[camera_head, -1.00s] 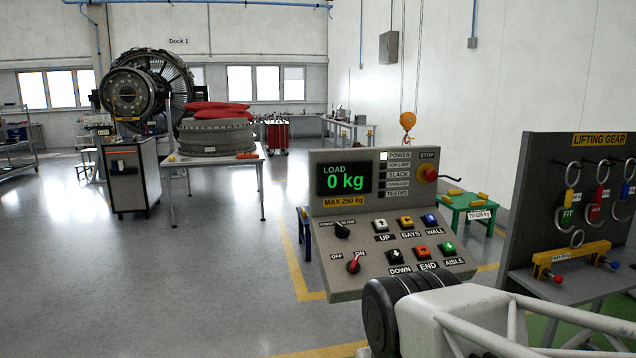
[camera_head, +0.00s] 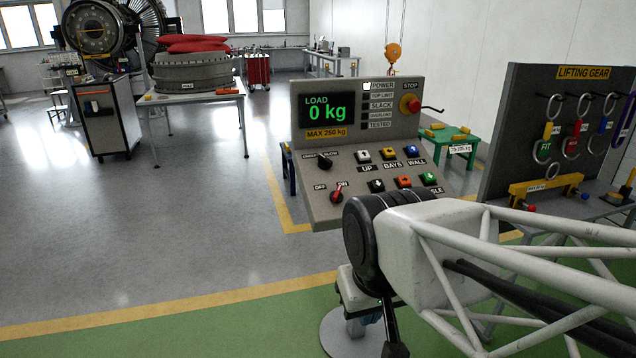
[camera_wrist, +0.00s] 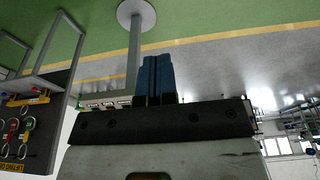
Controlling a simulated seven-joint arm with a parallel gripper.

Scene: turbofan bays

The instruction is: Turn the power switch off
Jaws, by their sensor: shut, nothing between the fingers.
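The control panel (camera_head: 415,120) stands in the middle of the head view, its display reading 0 kg. The power switch (camera_head: 337,195) is a red knob at its lower left, between the OFF and ON labels, its pointer tilted up and right toward ON. The POWER lamp (camera_head: 367,86) is lit white. My gripper's blue fingers (camera_wrist: 157,62) are together and empty in the wrist view. My arm hides the panel's lower right corner.
The lifting gear board (camera_head: 580,90) with hanging rings stands at the right. The green table (camera_head: 450,140) is behind the panel. A round floor base with a pole (camera_wrist: 136,12) shows beyond my fingers in the inverted wrist view. Open grey floor (camera_head: 180,220) lies left of the panel.

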